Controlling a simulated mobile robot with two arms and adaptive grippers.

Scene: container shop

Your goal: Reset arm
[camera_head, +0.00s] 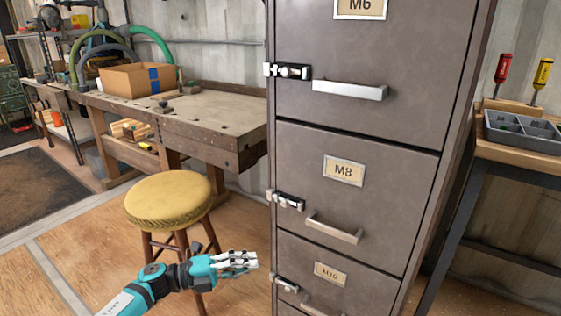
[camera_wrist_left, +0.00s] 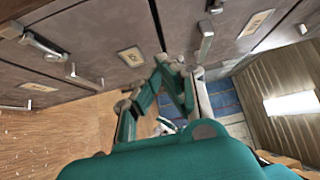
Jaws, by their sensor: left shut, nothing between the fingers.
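My left gripper (camera_head: 238,261) comes in from the lower left in the head view, on a teal arm, with its fingers together and nothing between them. It is at the left of a tall grey drawer cabinet (camera_head: 350,135), in front of the stool. In the left wrist view the gripper's fingers (camera_wrist_left: 168,85) show with the cabinet's drawer fronts (camera_wrist_left: 100,35) beyond them. Whether the fingers touch the cabinet I cannot tell. My right gripper is in neither view.
A round yellow stool (camera_head: 168,199) stands behind my left gripper. A workbench (camera_head: 215,118) with a cardboard box (camera_head: 138,80) runs along the wall. At the right a table holds a grey divided tray (camera_head: 524,132) and screwdrivers (camera_head: 502,72). Floor at the lower left is clear.

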